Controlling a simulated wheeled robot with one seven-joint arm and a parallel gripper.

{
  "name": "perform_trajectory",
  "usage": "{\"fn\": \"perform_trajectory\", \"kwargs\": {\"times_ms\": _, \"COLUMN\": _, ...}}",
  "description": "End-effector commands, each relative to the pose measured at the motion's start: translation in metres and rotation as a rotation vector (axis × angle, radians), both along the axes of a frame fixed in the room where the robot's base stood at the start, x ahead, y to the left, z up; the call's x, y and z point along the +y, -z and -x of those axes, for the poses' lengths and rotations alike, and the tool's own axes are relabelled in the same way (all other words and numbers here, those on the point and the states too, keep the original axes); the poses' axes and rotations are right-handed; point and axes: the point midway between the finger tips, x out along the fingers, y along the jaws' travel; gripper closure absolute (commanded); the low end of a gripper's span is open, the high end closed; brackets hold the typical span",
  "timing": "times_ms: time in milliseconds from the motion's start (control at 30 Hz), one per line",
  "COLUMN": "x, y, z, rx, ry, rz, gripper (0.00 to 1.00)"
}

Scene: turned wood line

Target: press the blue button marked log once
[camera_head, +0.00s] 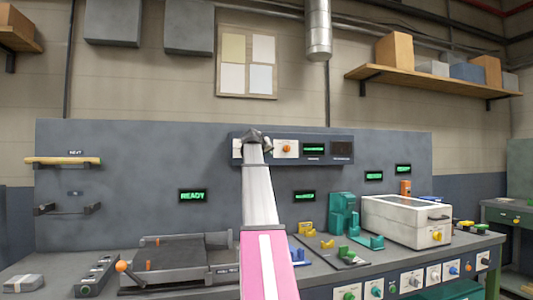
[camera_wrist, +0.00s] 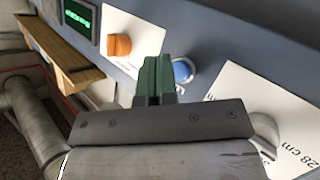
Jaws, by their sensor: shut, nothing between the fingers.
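A round blue button (camera_wrist: 183,70) with a pale ring sits on the blue-grey panel in the wrist view. No marking on it can be read. My gripper (camera_wrist: 158,66) is shut and empty; its green fingertips are just left of the button and overlap its edge in the picture. I cannot tell whether they touch it. In the head view my gripper (camera_head: 255,136) is raised in front of the wall panel (camera_head: 341,160), and the arm hides the button there.
An orange knob (camera_wrist: 118,45) on a white plate and a green-lit display (camera_wrist: 78,17) are left of the fingers. A white label reading "28 cm" (camera_wrist: 265,105) is to the right. Below, the bench holds a white lidded box (camera_head: 405,222) and green fixtures (camera_head: 343,215).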

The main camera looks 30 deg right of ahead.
Motion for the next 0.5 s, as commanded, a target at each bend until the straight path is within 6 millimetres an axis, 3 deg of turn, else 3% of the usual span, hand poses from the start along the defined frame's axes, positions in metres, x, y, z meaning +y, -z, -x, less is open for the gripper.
{"fn": "perform_trajectory", "kwargs": {"times_ms": 500, "x": 0.008, "y": 0.000, "z": 0.033, "rx": -0.001, "ry": 0.000, "rz": 0.001, "gripper": 1.00}}
